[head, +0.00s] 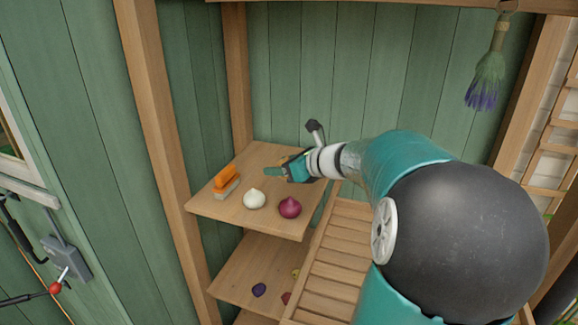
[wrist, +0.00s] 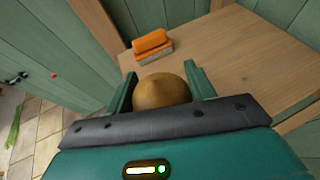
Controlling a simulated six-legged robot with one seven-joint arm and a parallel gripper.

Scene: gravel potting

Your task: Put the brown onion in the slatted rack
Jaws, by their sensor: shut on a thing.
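The brown onion (wrist: 163,91) sits between the two fingers of my gripper (wrist: 160,82) in the wrist view. My gripper is shut on it. In the head view my gripper (head: 281,171) is over the back right part of the upper wooden shelf, and the onion is mostly hidden there. I cannot tell whether the onion touches the shelf. The slatted rack (head: 335,262) stands to the right of the shelf, partly hidden by my arm.
On the upper shelf (head: 217,208) are an orange brush (head: 226,179), a white onion (head: 254,199) and a red onion (head: 289,207). A lower shelf (head: 238,272) holds several small coloured items. A wooden post stands left of the shelves. A lavender bundle (head: 487,78) hangs at upper right.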

